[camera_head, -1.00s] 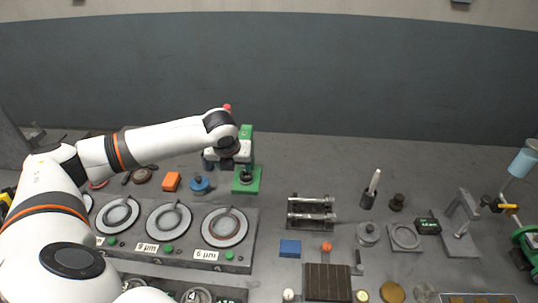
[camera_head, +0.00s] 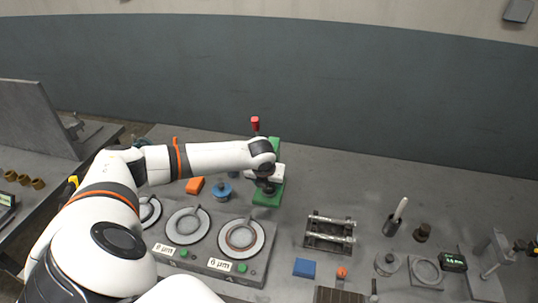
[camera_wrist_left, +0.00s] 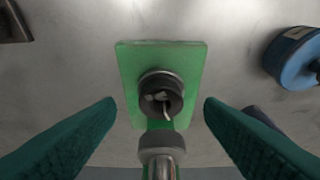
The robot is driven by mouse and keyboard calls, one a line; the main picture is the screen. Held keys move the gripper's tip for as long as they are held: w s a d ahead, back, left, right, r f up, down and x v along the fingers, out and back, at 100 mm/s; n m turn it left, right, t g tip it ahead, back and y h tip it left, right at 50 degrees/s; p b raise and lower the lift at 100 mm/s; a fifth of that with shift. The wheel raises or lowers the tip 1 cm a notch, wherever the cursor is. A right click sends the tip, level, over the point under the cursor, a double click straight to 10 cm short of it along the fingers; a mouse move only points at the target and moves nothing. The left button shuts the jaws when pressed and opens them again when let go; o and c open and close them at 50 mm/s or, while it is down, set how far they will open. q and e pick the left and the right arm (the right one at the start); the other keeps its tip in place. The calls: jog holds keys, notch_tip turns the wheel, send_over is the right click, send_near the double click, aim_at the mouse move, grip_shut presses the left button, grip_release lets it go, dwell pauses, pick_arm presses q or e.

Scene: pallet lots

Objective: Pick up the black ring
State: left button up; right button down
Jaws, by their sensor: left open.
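The black ring (camera_wrist_left: 161,93), a short dark collar with a hollow middle, sits on a grey disc on the green base plate (camera_wrist_left: 132,60) of a small stand. My left gripper (camera_wrist_left: 160,104) is open, with one green finger on each side of the ring and apart from it. A grey metal cylinder (camera_wrist_left: 160,150) shows just below the ring in the wrist view. In the head view, my left gripper (camera_head: 264,183) is over the green stand (camera_head: 276,198) and largely hides the ring. My right gripper is not in view.
A blue round part (camera_head: 222,191) and an orange block (camera_head: 195,185) stand left of the green stand. Round grey plates on a labelled panel (camera_head: 210,262) lie in front. A rack with metal rods (camera_head: 330,232) stands to the right, with clear bench between.

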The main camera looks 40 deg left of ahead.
pick_arm(q)
jog(key=shift+x, duration=1.45)
jog(key=c, duration=1.1)
jog(key=shift+o, duration=0.2)
jog(key=shift+s+r, duration=0.1)
